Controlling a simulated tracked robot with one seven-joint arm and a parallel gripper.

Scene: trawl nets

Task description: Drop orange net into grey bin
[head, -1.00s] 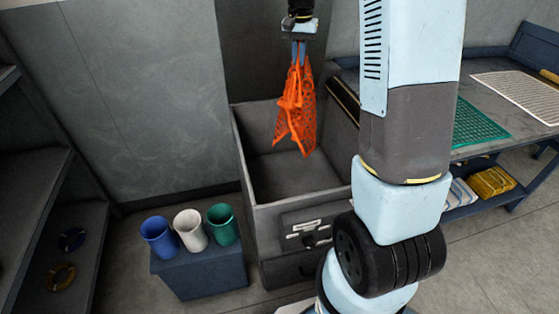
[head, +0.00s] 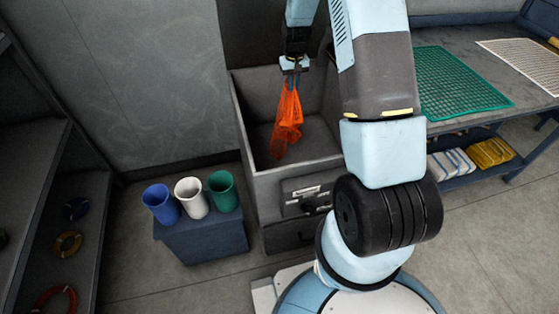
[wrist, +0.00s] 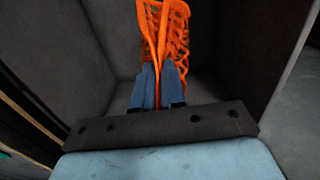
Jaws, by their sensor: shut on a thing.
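The orange net (head: 287,122) hangs down from my gripper (head: 293,80) over the opening of the grey bin (head: 247,141). The net's lower part shows against the bin's inside; I cannot tell whether it touches a wall or the floor. In the wrist view, the blue fingers of my gripper (wrist: 160,72) are shut on the orange net (wrist: 178,32). The inner walls of the grey bin (wrist: 108,40) surround the net there.
Blue, white and green cups (head: 193,197) stand on a dark blue box (head: 203,236) left of the bin. A workbench at right holds a green net (head: 462,80) and a white net (head: 520,62). Shelves (head: 40,190) with rope rings stand at far left.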

